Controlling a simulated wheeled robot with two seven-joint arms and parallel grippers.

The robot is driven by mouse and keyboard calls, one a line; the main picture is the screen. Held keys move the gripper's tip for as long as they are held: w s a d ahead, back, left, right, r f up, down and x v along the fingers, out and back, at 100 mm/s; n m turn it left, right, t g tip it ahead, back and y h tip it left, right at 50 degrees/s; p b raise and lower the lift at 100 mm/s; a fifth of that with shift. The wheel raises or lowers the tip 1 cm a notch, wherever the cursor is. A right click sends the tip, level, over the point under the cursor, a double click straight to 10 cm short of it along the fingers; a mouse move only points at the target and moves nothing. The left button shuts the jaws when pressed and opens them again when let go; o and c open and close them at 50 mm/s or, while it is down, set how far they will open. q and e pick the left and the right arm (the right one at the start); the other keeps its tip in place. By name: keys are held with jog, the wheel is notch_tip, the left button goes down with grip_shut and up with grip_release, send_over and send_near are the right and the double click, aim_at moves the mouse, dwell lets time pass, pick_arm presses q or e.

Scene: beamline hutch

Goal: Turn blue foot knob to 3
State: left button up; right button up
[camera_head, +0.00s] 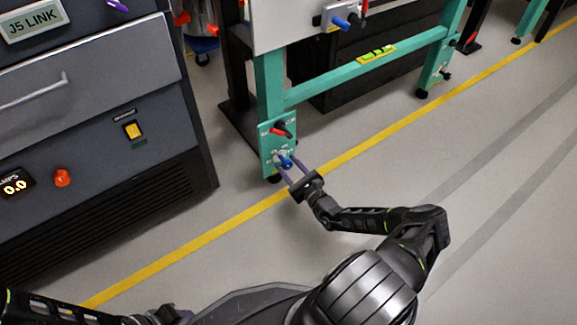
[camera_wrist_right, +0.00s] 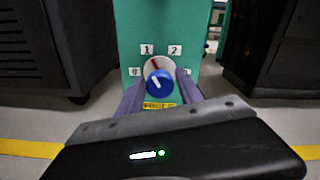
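The blue foot knob (camera_head: 286,162) is low on the teal leg of the stand. In the right wrist view the blue knob (camera_wrist_right: 158,84) sits on a white dial with a red mark, among labels 0, 1 and 2. A label at the right is partly hidden by a finger. The knob's white line points up and left, between 0 and 1. My right gripper (camera_wrist_right: 160,80) is open, one purple finger on each side of the knob; I cannot tell whether they touch it. The right gripper (camera_head: 290,170) also shows in the head view. My left gripper is out of view.
A red-handled knob (camera_head: 281,129) sits just above on the same leg. A dark cabinet (camera_head: 110,140) stands to the left. A teal crossbar (camera_head: 370,60) with a level runs right. A yellow line (camera_head: 240,217) crosses the floor, which is clear at the right.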

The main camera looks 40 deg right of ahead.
grip_shut()
